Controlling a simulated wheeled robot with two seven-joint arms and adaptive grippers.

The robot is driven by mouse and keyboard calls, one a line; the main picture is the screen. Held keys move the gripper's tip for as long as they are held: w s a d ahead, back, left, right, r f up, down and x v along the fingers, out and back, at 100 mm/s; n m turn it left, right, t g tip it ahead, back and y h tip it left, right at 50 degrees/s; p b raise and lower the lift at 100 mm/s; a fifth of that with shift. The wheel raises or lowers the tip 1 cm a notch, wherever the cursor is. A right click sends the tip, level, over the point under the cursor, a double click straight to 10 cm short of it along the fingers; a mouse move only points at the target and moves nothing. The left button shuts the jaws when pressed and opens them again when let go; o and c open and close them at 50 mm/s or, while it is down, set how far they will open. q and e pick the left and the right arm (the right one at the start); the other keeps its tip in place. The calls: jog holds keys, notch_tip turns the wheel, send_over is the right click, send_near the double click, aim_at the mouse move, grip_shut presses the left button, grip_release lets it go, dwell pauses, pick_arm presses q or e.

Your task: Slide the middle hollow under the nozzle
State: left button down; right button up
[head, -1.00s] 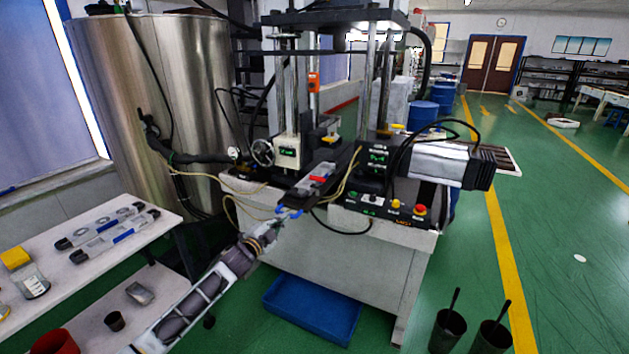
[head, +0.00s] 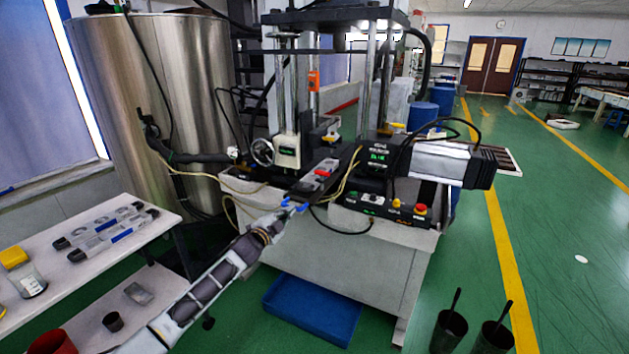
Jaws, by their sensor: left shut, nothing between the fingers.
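A grey mould with red parts (head: 323,171) lies on the dark slide (head: 310,184) that runs into the press machine. Its hollows are too small to tell apart. My left gripper (head: 294,205) is shut at the near end of the slide, with nothing seen between its fingers. Blue shows at its fingertips. I cannot tell whether it touches the mould. I cannot make out the nozzle among the machine parts above the slide. My right gripper is not in view.
The control panel (head: 385,207) and a motor (head: 440,162) sit right of the slide. Yellowish cables hang beside it. A side table (head: 60,285) with other moulds stands at left. A blue tray (head: 312,308) lies on the floor below the machine.

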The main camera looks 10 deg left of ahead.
aim_at(302, 195)
pick_arm(q)
jog(key=shift+b+x, duration=0.45)
jog(key=shift+x, duration=0.85)
jog(key=shift+b+x, duration=1.1)
jog(key=shift+x, duration=1.3)
jog(key=shift+w+d+f+b, duration=0.1)
jog(key=shift+w+d+b, duration=0.2)
jog(key=shift+w, duration=0.2)
jog(key=shift+w+d+b, duration=0.1)
jog(key=shift+w+b, duration=0.2)
jog(key=shift+w, duration=0.2)
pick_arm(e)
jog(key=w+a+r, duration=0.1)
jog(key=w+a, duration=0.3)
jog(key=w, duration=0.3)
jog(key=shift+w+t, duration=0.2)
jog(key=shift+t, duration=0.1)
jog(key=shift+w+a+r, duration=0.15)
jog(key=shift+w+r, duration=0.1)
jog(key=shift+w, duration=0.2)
pick_arm(q)
jog(key=shift+b+x, duration=0.65)
jog(key=shift+x, duration=0.35)
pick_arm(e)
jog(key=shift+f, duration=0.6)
